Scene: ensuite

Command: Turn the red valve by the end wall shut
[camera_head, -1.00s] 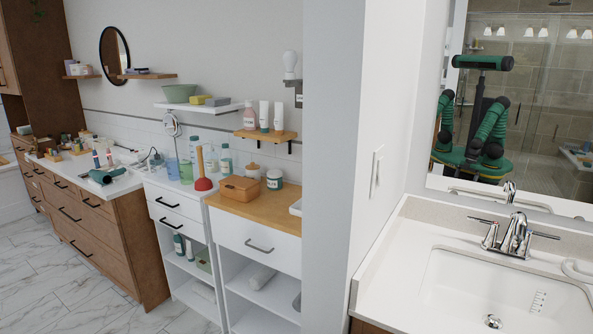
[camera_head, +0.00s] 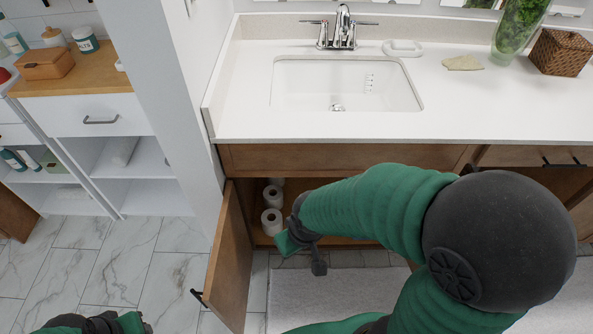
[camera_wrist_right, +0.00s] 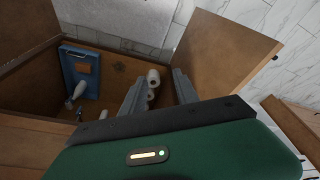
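The red valve does not show in any view. The cabinet under the sink (camera_head: 340,158) stands open, with its left door (camera_head: 231,262) swung out. My right gripper (camera_head: 300,240) is at the cabinet opening, beside white paper rolls (camera_head: 272,222). In the right wrist view its two grey fingers (camera_wrist_right: 160,90) are apart, with nothing held between them. The paper rolls (camera_wrist_right: 153,78) appear beyond the fingers inside the cabinet. My left gripper (camera_head: 100,323) is cut off at the bottom left of the head view, low over the floor; its fingers are unclear.
Inside the cabinet are a blue panel (camera_wrist_right: 80,72) and a pale, bottle-like item (camera_wrist_right: 78,90). The open door (camera_wrist_right: 232,48) flanks the gripper. A grey mat (camera_head: 335,292) lies before the cabinet. Marble floor (camera_head: 120,260) is clear at left. White shelves (camera_head: 135,165) stand left.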

